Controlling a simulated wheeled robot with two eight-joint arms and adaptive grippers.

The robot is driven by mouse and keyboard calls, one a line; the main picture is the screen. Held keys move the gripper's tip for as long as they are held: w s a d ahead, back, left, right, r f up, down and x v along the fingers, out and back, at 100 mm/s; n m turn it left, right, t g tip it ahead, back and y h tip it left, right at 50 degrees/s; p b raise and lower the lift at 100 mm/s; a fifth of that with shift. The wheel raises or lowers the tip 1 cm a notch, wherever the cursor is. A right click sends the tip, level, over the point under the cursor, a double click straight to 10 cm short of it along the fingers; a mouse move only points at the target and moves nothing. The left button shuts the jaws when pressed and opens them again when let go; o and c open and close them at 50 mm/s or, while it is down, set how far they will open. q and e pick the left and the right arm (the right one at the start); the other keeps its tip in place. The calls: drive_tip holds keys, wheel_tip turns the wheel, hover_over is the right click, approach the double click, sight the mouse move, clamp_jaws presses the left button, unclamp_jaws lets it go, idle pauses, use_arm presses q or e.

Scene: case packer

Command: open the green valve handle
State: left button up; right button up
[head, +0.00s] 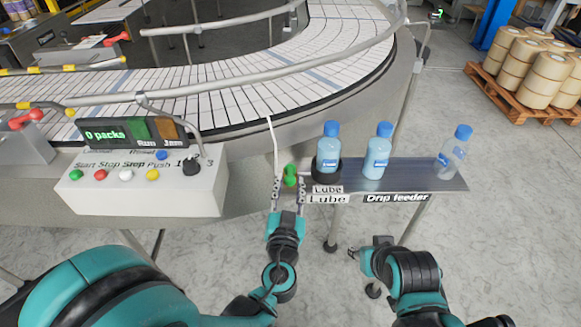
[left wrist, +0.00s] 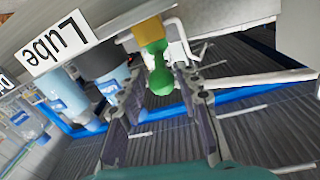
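The green valve handle (head: 290,175) is at the left end of the bottle shelf, beside the "Lube" label. In the left wrist view the green handle (left wrist: 158,72) has a round knob and joins a yellow-brass body (left wrist: 146,31). My left gripper (head: 288,184) is open, with one finger on each side of the handle; in the left wrist view its fingers (left wrist: 160,95) stand apart around the knob. I cannot tell whether either finger touches it. My right gripper (head: 362,256) is low at the right, away from the valve, and its fingers are hard to make out.
Blue-capped bottles stand on the shelf (head: 415,172); the nearest, a lube bottle (head: 328,150), sits in a black holder just right of the valve. A thin white pipe (head: 273,145) rises behind the gripper. A button box (head: 145,185) is at the left, the conveyor (head: 240,100) behind.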

sight(291, 171)
use_arm(q)
drive_tip(key=w, duration=0.6)
drive_tip(key=shift+w+d+b, duration=0.25)
drive_tip(key=shift+w+b, duration=0.1)
drive_tip(key=shift+w, duration=0.05)
drive_tip(key=shift+c, duration=0.2)
